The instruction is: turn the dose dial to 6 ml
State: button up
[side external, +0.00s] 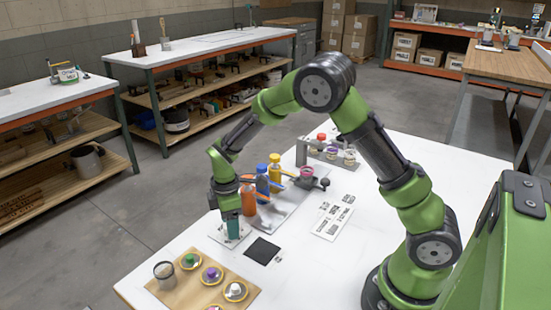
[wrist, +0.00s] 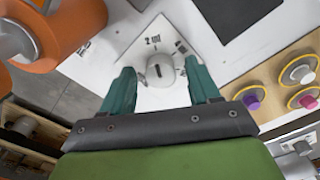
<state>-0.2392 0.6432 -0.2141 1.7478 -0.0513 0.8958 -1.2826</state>
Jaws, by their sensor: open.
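The dose dial is a small round grey-white knob (wrist: 160,69) on a white plate with printed marks, seen in the wrist view. A dark pointer mark shows on the knob; some marks around it are too small or hidden to read, so I cannot tell its setting. In the side view the dial's white plate (side external: 224,238) lies on the table, and the knob is hidden behind my gripper. My gripper (side external: 231,217) points down over the plate. In the wrist view its teal fingers (wrist: 161,82) are apart, one on each side of the knob, with gaps visible.
An orange bottle (side external: 248,198), a blue bottle (side external: 262,182) and a yellow bottle (side external: 275,174) stand close behind my gripper. A wooden board (side external: 180,295) with coloured-knob lids and a clear cup lies in front. A black square (side external: 263,250) and a printed sheet (side external: 333,220) lie flat to the right.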

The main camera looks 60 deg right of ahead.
jog(key=c, duration=1)
jog(key=shift+c, duration=0.2)
jog(key=shift+m, duration=0.3)
jog(key=m, duration=0.5)
jog(key=shift+s+m, duration=0.1)
jog(key=shift+m, duration=0.2)
jog(key=m, duration=0.5)
jog(key=shift+a, duration=0.1)
jog(key=m, duration=0.6)
jog(key=shift+a+m, duration=0.1)
jog(key=shift+m, duration=0.3)
jog(key=m, duration=0.5)
jog(key=shift+m, duration=0.4)
